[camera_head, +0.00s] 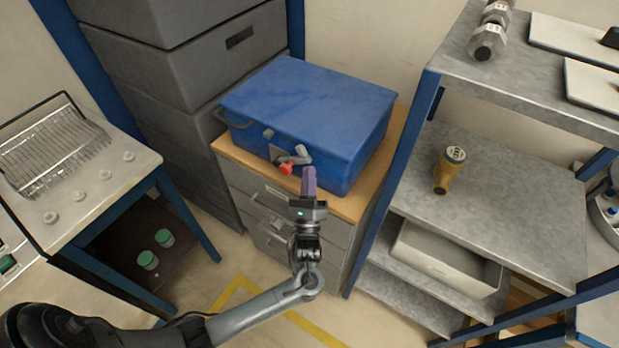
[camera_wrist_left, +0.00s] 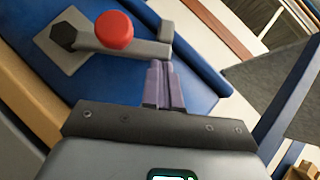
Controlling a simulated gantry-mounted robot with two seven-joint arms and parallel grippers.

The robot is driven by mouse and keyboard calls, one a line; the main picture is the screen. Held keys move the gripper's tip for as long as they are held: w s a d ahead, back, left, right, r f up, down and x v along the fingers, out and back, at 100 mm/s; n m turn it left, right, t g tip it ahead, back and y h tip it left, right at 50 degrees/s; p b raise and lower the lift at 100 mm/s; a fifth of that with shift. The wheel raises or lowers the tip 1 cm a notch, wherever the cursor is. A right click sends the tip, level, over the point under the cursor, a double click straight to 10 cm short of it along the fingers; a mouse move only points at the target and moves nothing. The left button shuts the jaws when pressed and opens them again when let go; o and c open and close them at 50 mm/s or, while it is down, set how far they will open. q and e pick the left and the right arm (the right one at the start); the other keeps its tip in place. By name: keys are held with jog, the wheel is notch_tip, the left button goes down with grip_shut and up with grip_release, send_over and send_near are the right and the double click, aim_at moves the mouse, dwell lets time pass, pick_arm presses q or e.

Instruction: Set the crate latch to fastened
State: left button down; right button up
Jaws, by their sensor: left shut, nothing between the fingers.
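The blue crate (camera_head: 310,105) stands closed on a wooden-topped drawer cabinet. Its latch (camera_head: 291,159) is on the front face, a grey lever with a red knob (camera_head: 286,168). In the left wrist view the latch lever (camera_wrist_left: 150,48) runs sideways from a dark hex pivot on a grey plate, with the red knob (camera_wrist_left: 114,30) on it. My left gripper (camera_head: 309,180) is in front of the crate, just right of the knob. Its purple fingers (camera_wrist_left: 164,84) are shut and empty, with tips close to the lever's end; I cannot tell whether they touch. My right gripper is not in view.
The wooden cabinet top (camera_head: 350,206) leaves a narrow ledge before the crate. A blue-framed metal shelf (camera_head: 510,190) stands to the right, holding a yellow object (camera_head: 447,170). Grey stacked boxes (camera_head: 165,80) are behind left. A bench with a wire rack (camera_head: 55,150) is at left.

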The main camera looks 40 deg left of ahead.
aim_at(299, 157)
pick_arm(q)
jog(key=shift+a+r+n+g+y+p, duration=0.2)
jog(key=shift+r+n+g+y+p, duration=0.3)
jog(key=shift+r+n+g+p, duration=0.85)
jog(key=r+n+g+p, duration=0.1)
jog(key=p, duration=0.2)
jog(key=a+r+n+g+p, duration=0.1)
jog(key=n+p, duration=0.1)
jog(key=p, duration=0.2)
jog(key=a+r+n+g+p, duration=0.1)
jog(key=r+n+p, duration=0.1)
jog(key=p, duration=0.2)
jog(key=shift+s+a+g+y, duration=0.2)
jog(key=shift+g+y, duration=0.05)
jog(key=shift+y, duration=0.05)
jog(key=a+n+g+p, duration=0.1)
jog(key=p, duration=0.1)
jog(key=a+r+n+h+p, duration=0.1)
jog(key=p, duration=0.2)
jog(key=a+n+g+p, duration=0.1)
jog(key=a+n+p, duration=0.1)
jog(key=p, duration=0.1)
jog(key=shift+s+r+g+h, duration=0.2)
jog(key=shift+r+g+h, duration=0.1)
jog(key=shift+r+h, duration=0.1)
jog(key=shift+s+a+p, duration=0.1)
jog(key=shift+a+p, duration=0.45)
jog(key=shift+p, duration=0.4)
jog(key=shift+d, duration=0.15)
